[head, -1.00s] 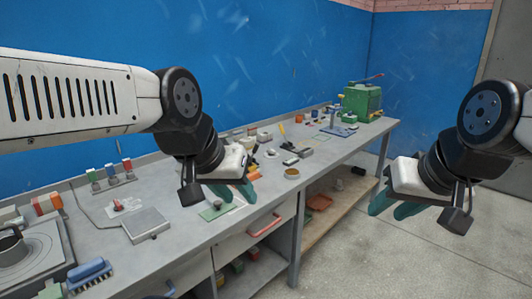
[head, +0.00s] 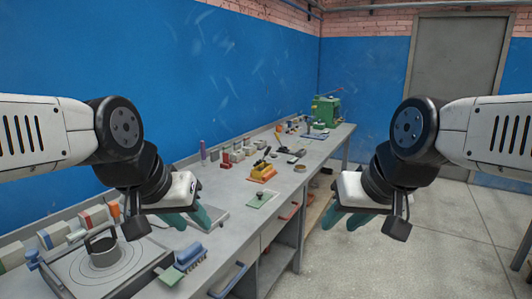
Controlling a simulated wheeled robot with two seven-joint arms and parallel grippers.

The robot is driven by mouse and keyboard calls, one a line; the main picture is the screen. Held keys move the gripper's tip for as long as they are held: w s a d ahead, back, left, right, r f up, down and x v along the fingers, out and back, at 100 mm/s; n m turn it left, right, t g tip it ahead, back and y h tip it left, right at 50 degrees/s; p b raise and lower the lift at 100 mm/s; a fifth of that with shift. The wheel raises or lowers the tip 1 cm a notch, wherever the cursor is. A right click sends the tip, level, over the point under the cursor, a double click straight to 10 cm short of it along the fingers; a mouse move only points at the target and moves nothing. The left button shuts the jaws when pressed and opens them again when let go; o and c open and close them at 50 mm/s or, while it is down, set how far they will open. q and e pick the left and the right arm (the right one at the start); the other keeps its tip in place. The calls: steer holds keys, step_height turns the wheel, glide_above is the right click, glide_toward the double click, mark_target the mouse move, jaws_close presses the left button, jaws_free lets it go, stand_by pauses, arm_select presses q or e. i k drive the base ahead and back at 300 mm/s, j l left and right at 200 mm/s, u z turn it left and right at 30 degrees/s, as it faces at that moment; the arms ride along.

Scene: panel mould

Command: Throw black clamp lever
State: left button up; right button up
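A small black lever-like part (head: 267,153) stands up at an orange-yellow block (head: 262,174) on the workbench; it is too small to tell whether it is the clamp lever. At the near left, a black upright handle (head: 90,238) stands on a round piece on a grey plate with ring marks (head: 75,278). My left gripper (head: 191,221) hangs over the bench near a flat grey box, teal fingers apart and empty. My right gripper (head: 343,220) is in front of the bench's front edge, teal fingers apart and empty. Neither touches a lever.
The grey bench (head: 235,230) runs along the blue wall. A blue brush (head: 190,256), a green mat (head: 262,199), small blocks and a green machine (head: 325,109) stand on it. Drawers with red and blue handles face the open floor (head: 400,250) at right.

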mark_target(267, 151)
steer(key=i+l+u, duration=0.1)
steer(key=u, duration=0.35)
steer(key=i+l+u, duration=0.2)
steer(key=u, duration=0.3)
steer(key=i+l+u, duration=0.15)
steer(key=l, duration=0.25)
steer(key=i+l+u, duration=0.15)
steer(key=l, duration=0.25)
steer(key=i+l+u, duration=0.15)
steer(key=l, duration=0.3)
steer(key=i+l+u, duration=0.15)
steer(key=l, duration=0.3)
steer(key=i+l, duration=0.1)
steer(key=l, duration=0.35)
steer(key=i+l, duration=0.1)
steer(key=l, duration=0.35)
steer(key=i+l, duration=0.1)
steer(key=l, duration=0.35)
steer(key=i+l, duration=0.1)
steer(key=l, duration=0.3)
steer(key=i+l+u, duration=0.1)
steer(key=l, duration=0.35)
